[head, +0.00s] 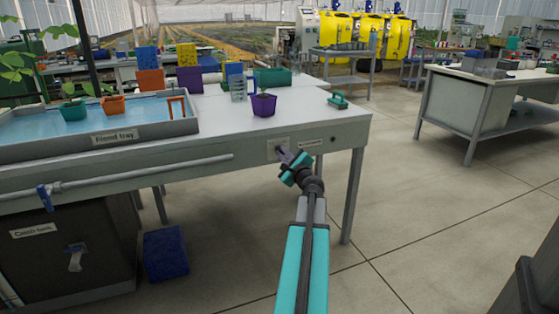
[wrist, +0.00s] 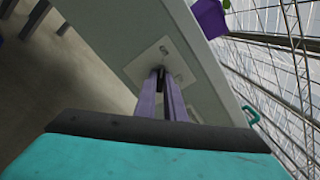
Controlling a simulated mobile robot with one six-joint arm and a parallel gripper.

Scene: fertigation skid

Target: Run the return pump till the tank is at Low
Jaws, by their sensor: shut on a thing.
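My gripper (head: 285,153) reaches the front edge of the white bench, its purple fingers shut on a small switch at a pale switch plate (head: 277,147). In the wrist view the fingertips (wrist: 163,75) meet at the plate (wrist: 152,61), which has small marks on it. The switch itself is mostly hidden by the fingers, so I cannot tell its position. The dark catch tank (head: 110,255) stands under the bench at the left, with a handle on its front; I see no level in it. The flood tray (head: 165,129) above holds blue water.
Potted seedlings and an orange bracket (head: 176,107) are in the tray. A purple pot (head: 263,106) and a green-handled object (head: 338,101) sit on the bench. A blue valve handle (head: 45,197) is on the pipe. A blue block (head: 165,254) lies below.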

